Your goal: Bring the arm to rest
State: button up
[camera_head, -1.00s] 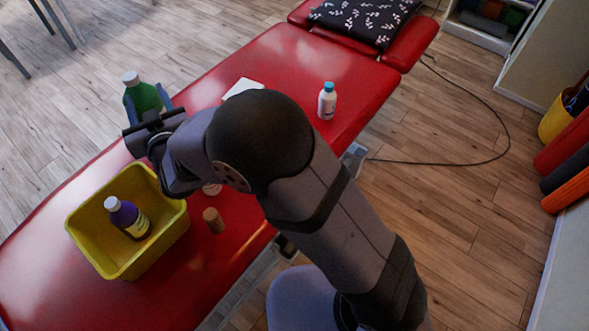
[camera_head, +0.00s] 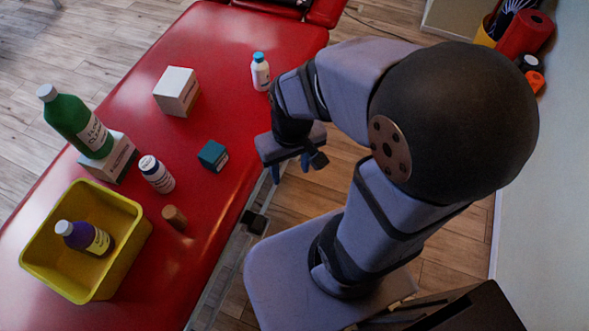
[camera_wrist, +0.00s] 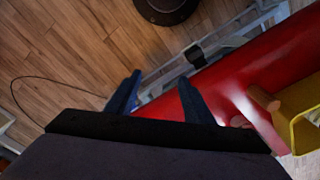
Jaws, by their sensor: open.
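My gripper (camera_head: 290,170) hangs just off the right edge of the red treatment table (camera_head: 225,50), with its blue fingers pointing down. In the wrist view the two fingers (camera_wrist: 158,98) stand apart with nothing between them. My arm is folded back toward its base, and its large dark joint covers the right part of the head view. The floor, the table's edge and its frame lie below the fingers.
On the table are a yellow bin (camera_head: 125,262) holding a purple bottle (camera_head: 86,237), a green bottle (camera_head: 77,124) on a white box (camera_head: 108,165), a white-capped bottle (camera_head: 156,174), a cork-coloured cylinder (camera_head: 174,217), a teal box (camera_head: 213,156), a white box (camera_head: 176,91) and a blue-capped bottle (camera_head: 260,71).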

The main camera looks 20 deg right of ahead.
jog(key=shift+s+d, duration=0.35)
jog(key=shift+s, duration=0.3)
notch_tip(320, 180, up, 5)
jog(key=p, duration=0.4)
jog(key=shift+f+p, duration=0.1)
jog(key=shift+p, duration=0.3)
